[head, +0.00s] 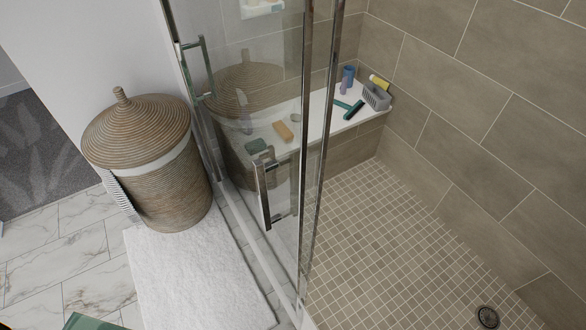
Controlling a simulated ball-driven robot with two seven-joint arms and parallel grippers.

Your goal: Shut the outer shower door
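The shower's glass door panels (235,100) stand in the middle left of the head view, overlapping one another. Two chrome upright edges (308,130) run down their right side. One chrome bar handle (277,195) is near these edges, low in the middle. Another bar handle (196,68) is at the far left end of the glass. I cannot tell for sure which handle belongs to the outer door. To the right of the edges the shower is open, with no glass across it. Neither of my grippers is in view.
A lidded wicker basket (160,185) stands left of the glass. A white bath mat (195,280) lies before the door track. Inside are a tiled floor (390,240), a drain (488,317) and a white bench (318,120) with bath items. A green object (85,322) shows at bottom left.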

